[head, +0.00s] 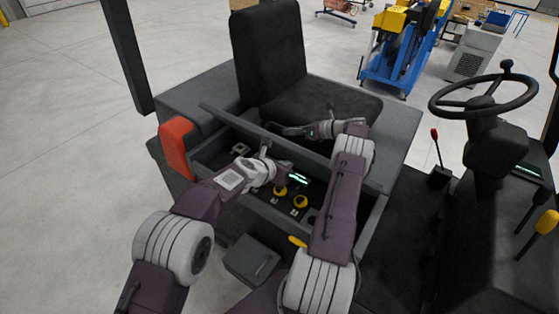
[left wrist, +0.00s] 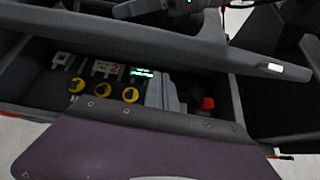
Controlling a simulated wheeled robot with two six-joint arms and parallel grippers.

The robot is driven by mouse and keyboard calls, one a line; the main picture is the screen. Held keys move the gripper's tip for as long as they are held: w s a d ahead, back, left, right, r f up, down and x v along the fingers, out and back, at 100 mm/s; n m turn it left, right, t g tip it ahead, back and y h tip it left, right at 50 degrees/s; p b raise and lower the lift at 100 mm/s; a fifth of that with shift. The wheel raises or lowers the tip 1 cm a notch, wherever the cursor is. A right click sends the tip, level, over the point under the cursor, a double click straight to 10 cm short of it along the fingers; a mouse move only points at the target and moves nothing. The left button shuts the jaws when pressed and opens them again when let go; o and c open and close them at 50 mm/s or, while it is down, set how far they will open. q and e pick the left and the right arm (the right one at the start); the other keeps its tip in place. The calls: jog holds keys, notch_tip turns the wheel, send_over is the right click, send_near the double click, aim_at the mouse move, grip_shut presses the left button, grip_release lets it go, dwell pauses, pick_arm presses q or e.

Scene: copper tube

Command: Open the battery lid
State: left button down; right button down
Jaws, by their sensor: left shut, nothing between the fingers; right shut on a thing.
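The battery lid (head: 310,151) is a long dark panel below the seat, tilted up with its front edge above the open compartment (head: 372,218). The lid also crosses the upper part of the left wrist view (left wrist: 225,57). My right gripper (head: 288,131) is behind the lid's front edge and shut on the lid; its fingertips are hard to see. My left gripper (head: 265,149) is shut and empty, close to the lid's front edge at the compartment side. I cannot tell whether it touches the lid. In the left wrist view its fingertips do not show clearly.
Inside the compartment are yellow round parts (head: 299,201), also in the left wrist view (left wrist: 103,92), and a small red part (left wrist: 207,103). The seat (head: 268,58) stands behind the lid. A red corner block (head: 176,148) is at left, the steering wheel (head: 484,96) at right.

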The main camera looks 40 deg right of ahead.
pick_arm(q)
jog(key=shift+w+d+r, duration=0.15)
jog(key=shift+d+r, duration=0.3)
jog(key=shift+d+r, duration=0.25)
jog(key=shift+d, duration=0.25)
